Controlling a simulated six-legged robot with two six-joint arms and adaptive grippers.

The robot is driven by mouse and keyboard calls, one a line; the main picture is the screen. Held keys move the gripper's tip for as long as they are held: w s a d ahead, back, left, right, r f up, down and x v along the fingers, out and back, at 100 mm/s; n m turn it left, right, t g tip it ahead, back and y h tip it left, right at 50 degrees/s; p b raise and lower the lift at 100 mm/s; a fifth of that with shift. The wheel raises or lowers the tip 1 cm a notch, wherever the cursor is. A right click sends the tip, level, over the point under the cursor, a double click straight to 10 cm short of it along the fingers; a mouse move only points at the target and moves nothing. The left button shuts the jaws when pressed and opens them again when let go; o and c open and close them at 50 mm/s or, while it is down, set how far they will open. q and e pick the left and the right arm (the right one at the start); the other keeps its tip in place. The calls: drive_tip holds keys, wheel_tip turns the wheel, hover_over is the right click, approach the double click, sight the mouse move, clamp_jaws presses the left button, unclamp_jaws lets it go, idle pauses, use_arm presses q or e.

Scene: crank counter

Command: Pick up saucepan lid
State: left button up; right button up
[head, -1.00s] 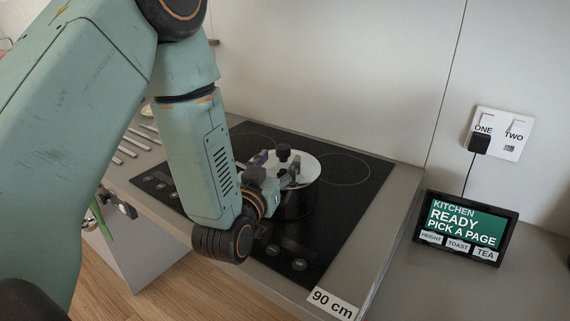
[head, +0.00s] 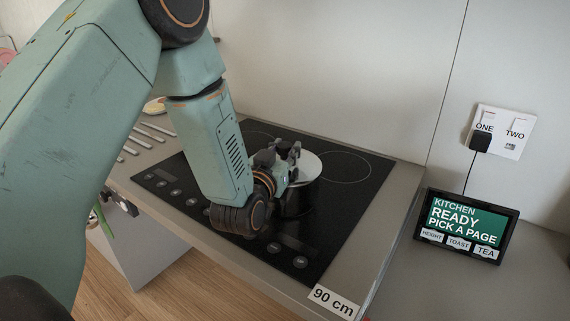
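The saucepan lid (head: 309,166) is a pale round disc lying on the dark saucepan (head: 296,204) on the hob. My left gripper (head: 284,153) reaches over the lid from the left. Its fingers are at the lid's dark knob, which they mostly cover. I cannot tell whether they are closed on the knob. The lid looks level on the pan. My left arm hides the pan's left side. My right gripper is not in view.
The black hob (head: 345,205) has bare space right of the pan and knobs along its front. A tablet (head: 466,226) stands on the counter at right, below a wall socket (head: 499,132). Several metal bars (head: 150,131) lie at left. A wall rises behind the hob.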

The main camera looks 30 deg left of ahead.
sight(284, 144)
use_arm(q)
drive_tip(key=shift+s+a, duration=0.1)
clamp_jaws()
wheel_tip(284, 144, up, 10)
drive_tip(key=shift+r+p, duration=0.1)
drive_tip(key=shift+p, duration=0.75)
